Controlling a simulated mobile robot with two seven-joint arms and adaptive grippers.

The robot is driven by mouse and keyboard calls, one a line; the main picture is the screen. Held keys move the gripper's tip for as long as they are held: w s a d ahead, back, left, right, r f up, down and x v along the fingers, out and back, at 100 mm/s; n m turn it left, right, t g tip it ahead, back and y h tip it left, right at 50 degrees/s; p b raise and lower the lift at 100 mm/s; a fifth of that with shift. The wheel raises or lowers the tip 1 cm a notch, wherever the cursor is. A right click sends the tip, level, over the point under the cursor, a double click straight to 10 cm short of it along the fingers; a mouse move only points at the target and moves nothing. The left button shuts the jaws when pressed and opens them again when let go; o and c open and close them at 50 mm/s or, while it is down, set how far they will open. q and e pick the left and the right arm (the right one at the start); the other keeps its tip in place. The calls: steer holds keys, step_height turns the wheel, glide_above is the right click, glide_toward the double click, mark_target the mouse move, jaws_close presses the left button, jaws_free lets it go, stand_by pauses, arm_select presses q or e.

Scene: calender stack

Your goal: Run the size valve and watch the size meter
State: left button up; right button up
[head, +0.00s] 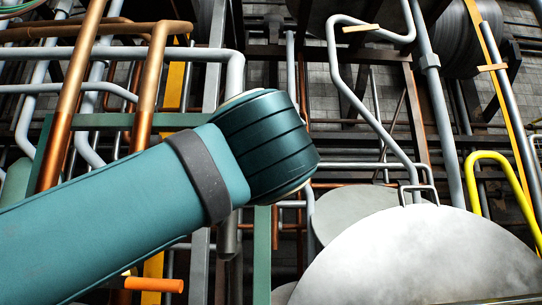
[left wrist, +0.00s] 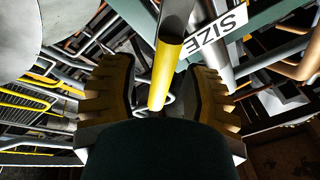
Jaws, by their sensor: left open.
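In the left wrist view a yellow lever (left wrist: 165,75) with a grey upper part comes down between the fingers of my left gripper (left wrist: 160,85). The gripper is open, with one ridged finger on each side of the lever. Contact with the lever cannot be made out. A white label reading SIZE (left wrist: 216,38) shows upside down beside the lever. In the head view my left arm fills the lower left, and its gripper is out of sight. The lever does not show clearly there. I cannot make out a size meter. My right gripper is in neither view.
Copper and grey pipes (head: 235,70) crowd the back. An orange bar (head: 154,284) sticks out below my arm. A large pale round plate (head: 410,260) fills the lower right, near a yellow bent pipe (head: 476,180). Pipes and frames also surround the gripper in the wrist view.

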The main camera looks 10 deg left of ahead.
arm_select(q)
steer(key=shift+s+d, duration=0.15)
jaws_close()
steer(key=shift+d+m, duration=0.1)
steer(key=shift+m, duration=0.2)
step_height(320, 180, down, 6)
steer(key=d+m+h, duration=0.2)
steer(key=m+h, duration=0.2)
steer(key=m, duration=0.7)
steer(key=shift+w+r, duration=0.15)
steer(key=shift+w, duration=0.2)
steer(key=shift+d, duration=0.1)
jaws_free()
steer(key=shift+w, duration=0.1)
